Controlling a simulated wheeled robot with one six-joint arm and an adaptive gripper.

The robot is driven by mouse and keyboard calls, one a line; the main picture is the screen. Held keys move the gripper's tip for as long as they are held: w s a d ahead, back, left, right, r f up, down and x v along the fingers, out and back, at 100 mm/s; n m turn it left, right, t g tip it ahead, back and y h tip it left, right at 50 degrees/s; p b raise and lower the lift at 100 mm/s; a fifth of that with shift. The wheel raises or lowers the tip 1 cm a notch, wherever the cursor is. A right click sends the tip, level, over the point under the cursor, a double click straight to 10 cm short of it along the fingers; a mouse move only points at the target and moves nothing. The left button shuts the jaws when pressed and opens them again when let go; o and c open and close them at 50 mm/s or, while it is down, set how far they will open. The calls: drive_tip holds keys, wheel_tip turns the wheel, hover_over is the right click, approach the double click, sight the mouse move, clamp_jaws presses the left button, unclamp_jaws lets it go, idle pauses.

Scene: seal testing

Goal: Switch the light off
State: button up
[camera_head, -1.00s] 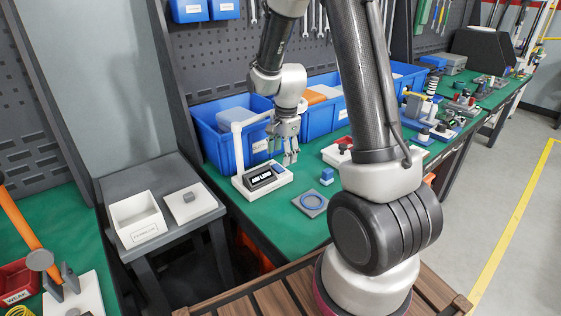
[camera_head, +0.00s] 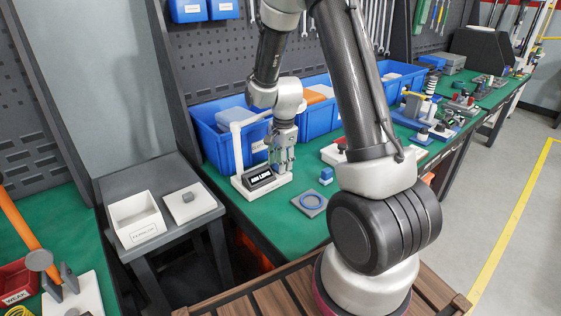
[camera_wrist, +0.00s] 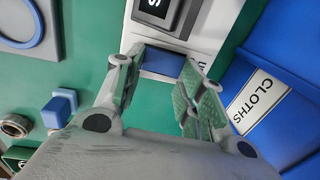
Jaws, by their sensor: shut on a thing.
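A white lamp-like device stands on the green bench, with a white base (camera_head: 240,187) and a bent white post (camera_head: 237,148). A dark panel (camera_head: 263,178) with white lettering sits on the base; the panel also shows at the top of the wrist view (camera_wrist: 172,14). My gripper (camera_head: 281,165) points down at the right end of the base. Whether the lamp is lit cannot be told.
A blue bin labelled CLOTHS (camera_wrist: 286,58) is close beside the gripper. A grey plate with a blue ring (camera_head: 309,204) and a small blue block (camera_head: 326,175) lie to the right. An open white box (camera_head: 137,216) stands on a grey side table at left.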

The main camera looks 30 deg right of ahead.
drive_tip(key=shift+w+g, duration=0.2)
drive_tip(key=shift+g, duration=0.5)
drive_tip(key=o, duration=1)
drive_tip(key=shift+r, duration=0.1)
wheel_tip(320, 180, up, 7)
drive_tip(key=shift+r, duration=0.2)
